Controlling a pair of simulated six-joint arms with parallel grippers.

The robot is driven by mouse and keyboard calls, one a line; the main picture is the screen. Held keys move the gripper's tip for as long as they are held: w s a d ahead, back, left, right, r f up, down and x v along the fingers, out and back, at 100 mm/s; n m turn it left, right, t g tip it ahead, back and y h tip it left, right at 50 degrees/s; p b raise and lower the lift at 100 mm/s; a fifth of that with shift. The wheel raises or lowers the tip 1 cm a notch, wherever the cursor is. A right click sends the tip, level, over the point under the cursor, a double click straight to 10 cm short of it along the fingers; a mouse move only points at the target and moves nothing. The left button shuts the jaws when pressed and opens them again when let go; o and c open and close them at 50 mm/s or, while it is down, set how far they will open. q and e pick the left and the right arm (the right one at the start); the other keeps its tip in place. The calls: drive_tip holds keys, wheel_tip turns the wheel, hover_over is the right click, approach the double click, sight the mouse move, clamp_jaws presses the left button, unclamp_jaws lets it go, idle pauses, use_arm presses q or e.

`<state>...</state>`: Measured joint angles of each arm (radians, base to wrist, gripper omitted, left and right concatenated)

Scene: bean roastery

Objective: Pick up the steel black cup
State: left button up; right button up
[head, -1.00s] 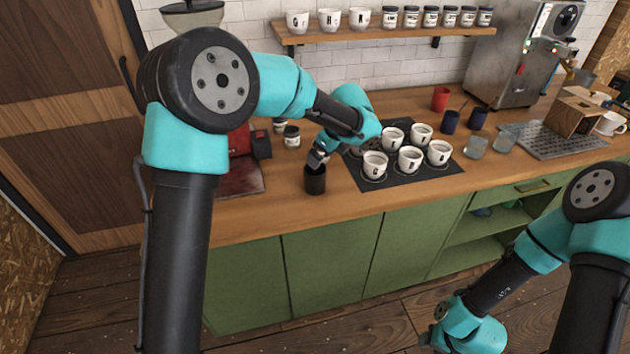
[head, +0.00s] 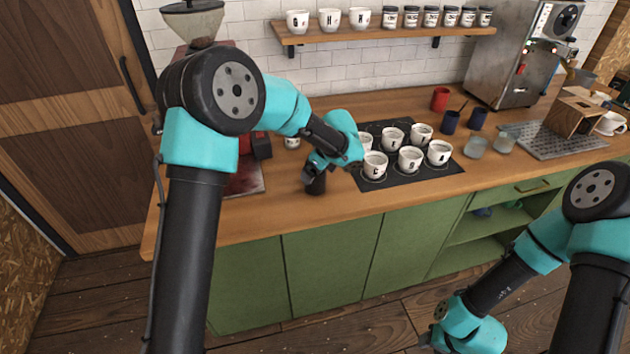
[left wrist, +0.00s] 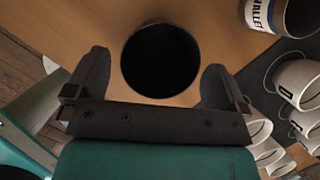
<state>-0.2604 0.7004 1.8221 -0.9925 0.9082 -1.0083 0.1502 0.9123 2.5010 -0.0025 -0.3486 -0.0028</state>
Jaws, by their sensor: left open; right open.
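The steel black cup (head: 316,186) stands upright on the wooden counter near its front edge, its upper part partly hidden by my left gripper (head: 311,176). In the left wrist view the cup (left wrist: 160,60) is seen from above, its dark round mouth lying between the two fingertips. My left gripper (left wrist: 157,80) is open there, one finger on each side of the cup, with a visible gap on both sides. The right arm hangs low at the right of the head view; its jaws are hidden or out of the picture.
A black mat (head: 453,168) with several white lettered cups lies right of the black cup. A labelled jar (left wrist: 262,14) is close by in the left wrist view. A red machine (head: 243,141) stands to the left. The counter's front strip is clear.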

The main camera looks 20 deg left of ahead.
use_arm(q)
drive_tip(key=shift+x, duration=1.5)
drive_tip(key=c, duration=1)
drive_tip(key=shift+r, duration=0.1)
drive_tip(key=shift+r, duration=1.25)
drive_tip(key=s+d, duration=0.1)
drive_tip(key=s, duration=0.4)
drive_tip(key=s+d+r, duration=0.1)
drive_tip(key=s+d, duration=0.1)
drive_tip(key=s, duration=0.3)
drive_tip(key=s+d+r, duration=0.1)
drive_tip(key=s, duration=0.4)
drive_tip(key=shift+s+d+r, duration=0.2)
drive_tip(key=shift+s+d, duration=0.05)
